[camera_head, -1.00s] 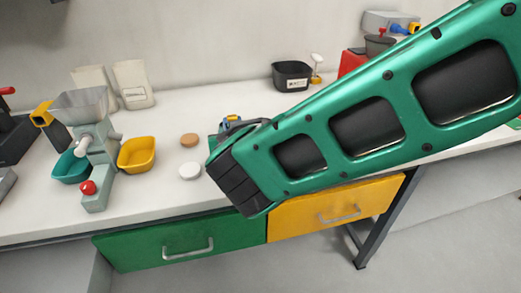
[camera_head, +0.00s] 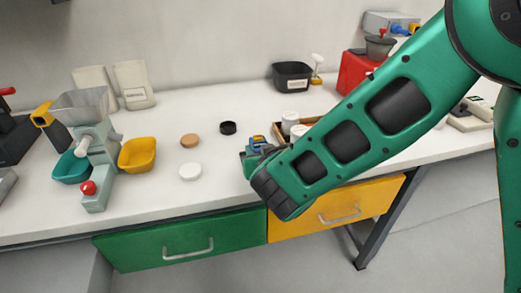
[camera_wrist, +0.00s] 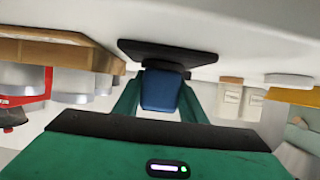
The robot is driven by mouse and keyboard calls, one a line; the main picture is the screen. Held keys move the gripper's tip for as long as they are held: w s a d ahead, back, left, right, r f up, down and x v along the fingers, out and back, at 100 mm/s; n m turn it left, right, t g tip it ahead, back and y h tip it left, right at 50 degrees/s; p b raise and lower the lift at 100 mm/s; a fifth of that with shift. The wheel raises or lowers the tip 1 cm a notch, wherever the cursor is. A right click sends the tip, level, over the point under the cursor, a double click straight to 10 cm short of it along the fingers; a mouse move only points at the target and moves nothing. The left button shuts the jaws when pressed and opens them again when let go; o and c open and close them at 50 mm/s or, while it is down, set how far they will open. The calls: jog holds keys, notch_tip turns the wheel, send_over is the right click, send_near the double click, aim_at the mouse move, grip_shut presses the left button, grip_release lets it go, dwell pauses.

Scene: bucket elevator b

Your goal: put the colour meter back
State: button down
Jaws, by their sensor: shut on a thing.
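My gripper (camera_head: 258,154) is above the worktop, left of the wooden tray, with my green arm reaching in from the right. In the wrist view my gripper (camera_wrist: 160,92) is shut on a blue body with a wide black flat part, which I take to be the colour meter (camera_wrist: 162,90). Its blue and yellow top also shows in the head view (camera_head: 258,141). The wrist picture shows the worktop at its top, and the black part lies close to it; whether they touch I cannot tell. My gripper and arm hide the meter's lower part in the head view.
The wooden tray (camera_wrist: 55,52) with jars is beside my gripper, partly behind my arm. A black lid (camera_head: 228,128), brown lid (camera_head: 189,140) and white lid (camera_head: 190,171) lie left of it. A black bin (camera_head: 292,75) stands behind. A yellow bowl (camera_head: 137,154) is farther left.

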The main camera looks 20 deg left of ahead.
jog(key=c, duration=1.1)
grip_release()
jog(key=shift+f, duration=0.1)
jog(key=v, duration=1.2)
